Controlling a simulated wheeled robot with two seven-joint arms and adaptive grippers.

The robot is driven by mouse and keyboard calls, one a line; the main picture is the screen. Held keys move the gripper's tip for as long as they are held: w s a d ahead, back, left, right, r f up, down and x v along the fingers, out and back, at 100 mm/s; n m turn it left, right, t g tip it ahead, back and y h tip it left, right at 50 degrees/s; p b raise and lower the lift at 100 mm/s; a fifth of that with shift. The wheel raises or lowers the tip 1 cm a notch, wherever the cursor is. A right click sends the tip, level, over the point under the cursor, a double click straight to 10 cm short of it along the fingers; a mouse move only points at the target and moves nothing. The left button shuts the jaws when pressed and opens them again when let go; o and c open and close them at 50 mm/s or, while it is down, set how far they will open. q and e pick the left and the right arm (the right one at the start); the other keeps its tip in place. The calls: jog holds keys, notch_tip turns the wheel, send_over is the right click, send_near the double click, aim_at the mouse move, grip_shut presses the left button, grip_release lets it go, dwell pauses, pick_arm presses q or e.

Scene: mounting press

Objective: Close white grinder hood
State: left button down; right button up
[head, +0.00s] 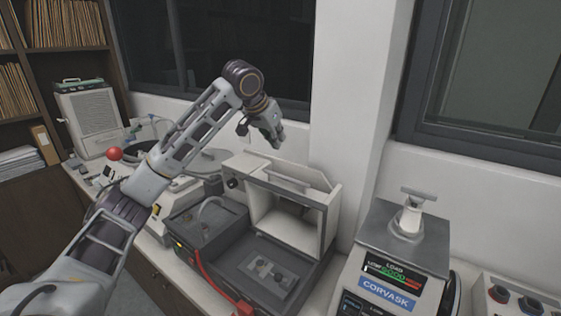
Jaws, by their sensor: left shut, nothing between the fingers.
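The white grinder hood (322,215) stands raised at the back of a dark grey machine (240,268). Its hollow inside faces the front, and the machine's flat bed (268,270) lies uncovered before it. My left arm reaches in from the left. My left gripper (275,138) is shut and empty, above and behind the hood's top edge, apart from it. My right gripper is not in view.
A press labelled CORVASK (388,292) stands close to the right of the hood. A red hose (210,275) runs down the machine's front. A round-basin machine (200,160) and a red ball knob (115,154) are at the left. A wall pillar (355,110) rises behind.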

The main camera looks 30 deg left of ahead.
pick_arm(q)
jog(key=p, duration=0.2)
send_over(280, 181)
jog(key=w, duration=0.4)
jog(key=f, duration=0.7)
jog(key=shift+s+d, duration=0.25)
jog(key=shift+w+f, duration=0.2)
jog(key=shift+f, duration=0.3)
jog(key=shift+s+f, duration=0.1)
jog(key=shift+s, duration=0.1)
jog(key=shift+s+a+f+p, duration=0.15)
jog(key=shift+s+p, duration=0.1)
jog(key=shift+s, duration=0.4)
jog(key=shift+s+a+f+p, duration=0.15)
jog(key=shift+s+p, duration=0.1)
jog(key=shift+s, duration=0.4)
jog(key=shift+s+f, duration=0.15)
jog(key=shift+s, duration=0.15)
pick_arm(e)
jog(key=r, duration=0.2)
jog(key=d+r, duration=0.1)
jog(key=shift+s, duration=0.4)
